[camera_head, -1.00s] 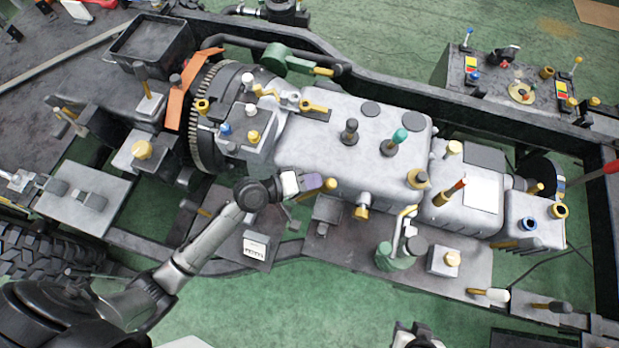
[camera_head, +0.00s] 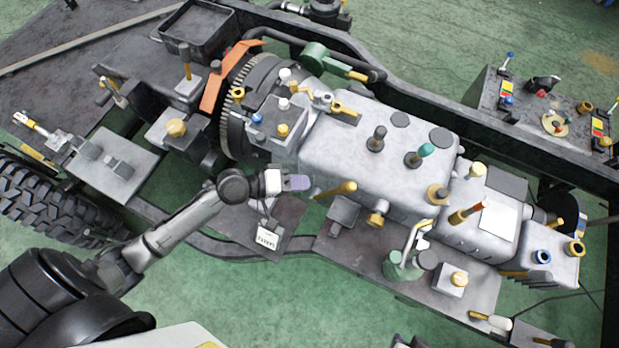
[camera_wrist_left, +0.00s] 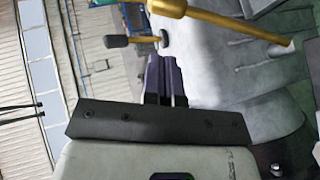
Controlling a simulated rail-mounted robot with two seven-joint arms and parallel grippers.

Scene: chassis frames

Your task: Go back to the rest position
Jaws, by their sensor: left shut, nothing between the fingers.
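My left gripper (camera_head: 299,183) is shut and empty in the head view, over the near side of the chassis frame. It is just left of a yellow-handled lever (camera_head: 336,190) beside the large grey housing (camera_head: 375,150); I cannot tell whether they touch. In the left wrist view the closed dark fingers (camera_wrist_left: 162,75) point up the picture. A gold rod (camera_wrist_left: 235,24) crosses above them, and the grey housing (camera_wrist_left: 225,70) fills the right side. My right gripper is not in view.
A toothed flywheel (camera_head: 240,105) and an orange bracket (camera_head: 229,75) stand left of the housing. Several levers and knobs rise from the chassis. A control box (camera_head: 535,115) is at the right. A tyre (camera_head: 45,205) is at the left. Green floor (camera_head: 260,300) is open at the front.

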